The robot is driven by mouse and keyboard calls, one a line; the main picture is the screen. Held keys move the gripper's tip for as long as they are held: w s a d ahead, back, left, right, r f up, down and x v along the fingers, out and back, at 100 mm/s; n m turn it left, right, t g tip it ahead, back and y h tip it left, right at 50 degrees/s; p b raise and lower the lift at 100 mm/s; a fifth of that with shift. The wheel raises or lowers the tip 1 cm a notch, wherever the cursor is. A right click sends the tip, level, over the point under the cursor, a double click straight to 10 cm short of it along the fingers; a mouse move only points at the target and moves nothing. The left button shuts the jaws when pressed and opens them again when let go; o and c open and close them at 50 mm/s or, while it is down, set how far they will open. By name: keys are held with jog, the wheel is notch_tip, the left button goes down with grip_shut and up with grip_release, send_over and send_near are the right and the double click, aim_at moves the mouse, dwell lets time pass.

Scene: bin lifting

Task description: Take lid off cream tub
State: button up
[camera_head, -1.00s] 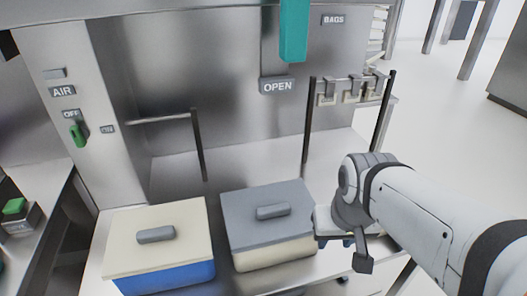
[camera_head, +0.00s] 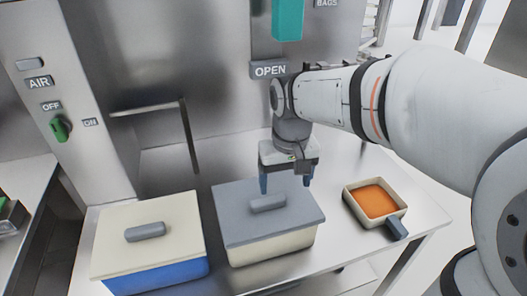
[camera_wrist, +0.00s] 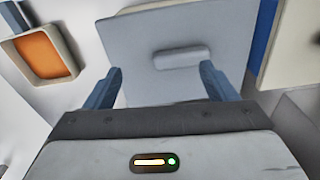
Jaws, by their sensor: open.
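The cream tub (camera_head: 272,249) stands on the steel counter with its grey lid (camera_head: 240,218) on top. The lid has a grey bar handle (camera_head: 268,203) in its middle. My gripper (camera_head: 284,187) is over the back part of the lid, fingers pointing down, open and empty. In the wrist view, the lid (camera_wrist: 150,32) lies beyond my open blue fingers (camera_wrist: 162,82), and the handle (camera_wrist: 177,59) shows in line with the gap between them. The gripper appears above the handle, not touching it.
A blue tub (camera_head: 155,277) with a cream lid (camera_head: 180,215) stands to the left. A cream square pan (camera_head: 353,206) with orange contents and a grey handle is to the right. A rail with a dark post (camera_head: 188,140) stands behind the blue tub.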

aim_at(265, 200)
jog(key=o, duration=0.4)
jog(key=shift+n+g, duration=0.3)
jog(key=shift+n, duration=0.2)
jog(key=w+a, duration=0.1)
jog(key=a, duration=0.1)
jog(key=w+a+f, duration=0.1)
jog(key=w+a, duration=0.1)
jog(key=shift+a, duration=0.15)
jog(key=f, duration=0.7)
jog(key=shift+w+d+f, duration=0.1)
jog(key=shift+w+d, duration=0.05)
jog(key=shift+d, duration=0.05)
jog(key=shift+c, duration=0.2)
jog(key=c, duration=0.9)
